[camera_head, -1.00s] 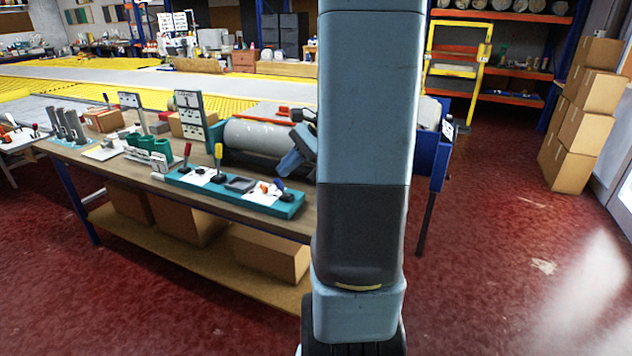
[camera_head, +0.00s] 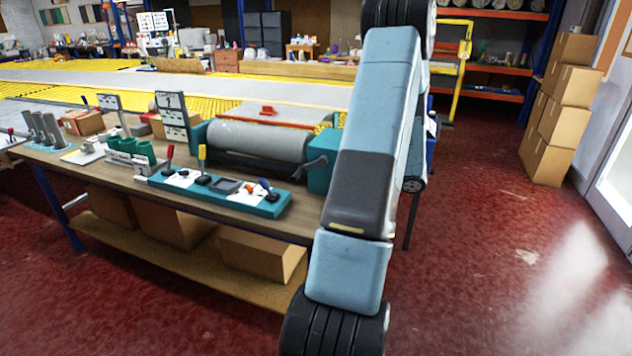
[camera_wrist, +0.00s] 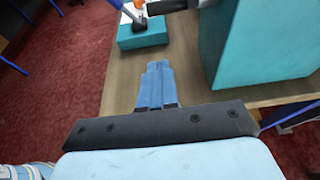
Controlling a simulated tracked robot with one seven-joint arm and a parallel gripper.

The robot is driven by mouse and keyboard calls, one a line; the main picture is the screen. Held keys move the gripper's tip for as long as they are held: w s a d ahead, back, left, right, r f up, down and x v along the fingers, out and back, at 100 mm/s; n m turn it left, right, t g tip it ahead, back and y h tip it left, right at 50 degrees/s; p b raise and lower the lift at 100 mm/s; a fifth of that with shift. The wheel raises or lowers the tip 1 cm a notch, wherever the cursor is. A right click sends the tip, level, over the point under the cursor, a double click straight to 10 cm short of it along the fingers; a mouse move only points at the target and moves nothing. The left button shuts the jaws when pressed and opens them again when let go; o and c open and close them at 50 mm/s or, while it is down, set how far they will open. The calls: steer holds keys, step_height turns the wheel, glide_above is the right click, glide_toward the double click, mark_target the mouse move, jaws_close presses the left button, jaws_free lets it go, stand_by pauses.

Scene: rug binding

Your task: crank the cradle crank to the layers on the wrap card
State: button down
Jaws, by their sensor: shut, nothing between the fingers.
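The cradle holds a wide grey roll (camera_head: 262,140) on the bench, with a teal end block (camera_head: 319,178) at its right. The dark cradle crank (camera_head: 316,165) sticks out from that block's front. In the wrist view the crank (camera_wrist: 168,6) is cut off by the top edge, beside the large teal block (camera_wrist: 255,45). My gripper (camera_wrist: 158,66) has its blue fingers together, empty, over bare bench top and apart from the crank. In the head view my arm hides it. A white card with dark marks (camera_head: 172,108) stands left of the roll; its writing is unreadable.
A teal panel (camera_head: 228,192) with red, yellow and blue levers lies along the bench front. Cardboard boxes (camera_head: 258,252) sit on the lower shelf. Red floor on the right is open.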

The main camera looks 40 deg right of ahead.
mark_target(308, 170)
steer(key=x, duration=1)
steer(key=shift+w+a, duration=0.1)
steer(key=shift+w, duration=0.05)
steer(key=shift+w+a+r, duration=0.2)
steer(key=shift+w+r, duration=0.1)
steer(key=shift+w, duration=0.15)
steer(key=shift+w+a+r, duration=0.25)
steer(key=shift+w+r, duration=0.1)
steer(key=shift+w, duration=0.1)
steer(key=shift+w+a+r, duration=0.25)
steer(key=shift+w+r, duration=0.05)
steer(key=shift+w, duration=0.3)
